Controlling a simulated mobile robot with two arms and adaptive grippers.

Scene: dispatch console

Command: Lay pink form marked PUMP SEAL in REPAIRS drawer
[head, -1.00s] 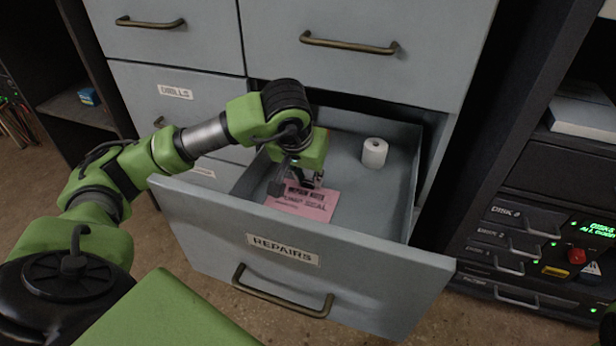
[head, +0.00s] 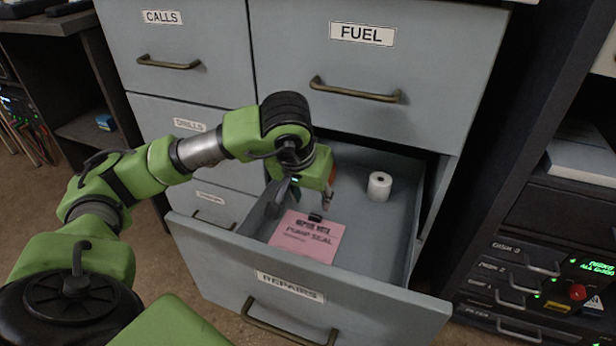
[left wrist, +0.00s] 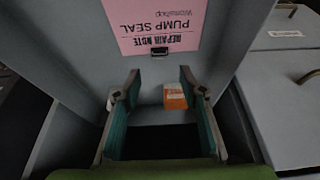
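The pink form (head: 306,238) marked PUMP SEAL lies flat on the floor of the open REPAIRS drawer (head: 300,287), near its front left. A small black clip (head: 315,217) sits at the form's far edge; it also shows in the left wrist view (left wrist: 160,51). My left gripper (head: 300,205) is over the drawer, just behind the form. In the left wrist view my left gripper (left wrist: 160,76) has its fingers spread apart with nothing between them, and the form (left wrist: 160,25) lies beyond the fingertips, apart from them. My right gripper is not in view.
A white paper roll (head: 379,187) stands at the back right of the drawer. An orange and white box (left wrist: 175,96) shows past the fingers in the left wrist view. Shut drawers, including FUEL (head: 362,60), rise behind. A dark disk rack (head: 530,270) stands at right.

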